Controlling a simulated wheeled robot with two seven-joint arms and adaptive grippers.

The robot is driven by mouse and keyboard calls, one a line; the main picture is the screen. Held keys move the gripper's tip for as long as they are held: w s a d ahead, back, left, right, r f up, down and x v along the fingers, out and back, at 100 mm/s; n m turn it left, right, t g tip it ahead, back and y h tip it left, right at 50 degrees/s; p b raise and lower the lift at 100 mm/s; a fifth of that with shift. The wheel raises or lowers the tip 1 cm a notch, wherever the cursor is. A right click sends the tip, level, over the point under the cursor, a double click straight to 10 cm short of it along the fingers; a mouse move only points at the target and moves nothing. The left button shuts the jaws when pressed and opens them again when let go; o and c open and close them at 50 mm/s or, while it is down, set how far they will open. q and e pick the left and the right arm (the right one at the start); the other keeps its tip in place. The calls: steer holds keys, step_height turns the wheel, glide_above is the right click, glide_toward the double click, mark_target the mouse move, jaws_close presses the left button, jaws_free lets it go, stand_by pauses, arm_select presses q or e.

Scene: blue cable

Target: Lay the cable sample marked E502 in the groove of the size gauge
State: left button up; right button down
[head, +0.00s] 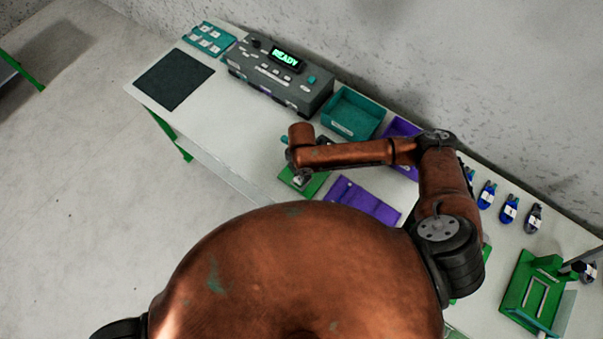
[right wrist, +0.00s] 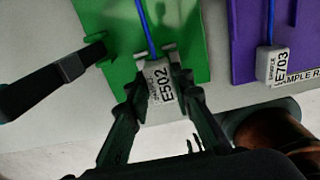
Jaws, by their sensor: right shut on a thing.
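In the right wrist view, my right gripper (right wrist: 157,68) is shut on the pale tag block marked E502 (right wrist: 163,85). The blue cable (right wrist: 144,28) runs from the block up across a green plate (right wrist: 105,18), which looks like the size gauge. I cannot tell whether the cable lies in the groove or above it. In the head view, the green plate (head: 316,187) is partly hidden under my right wrist, and my right gripper (head: 297,179) is small there. The left gripper is not in view.
A sample marked E703 (right wrist: 274,65) lies on a purple rack (right wrist: 240,35) to the right of the green plate. A dark bar (right wrist: 45,85) reaches in from the left. A grey READY device (head: 280,80) and a teal tray (head: 352,113) stand behind.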

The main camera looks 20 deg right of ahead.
steer(key=shift+f, duration=1.1)
stand_by(0.4)
steer(key=c, duration=1.6)
jaws_free()
steer(key=shift+r, duration=0.1)
steer(key=shift+r+p, duration=3.95)
steer(key=shift+p, duration=0.15)
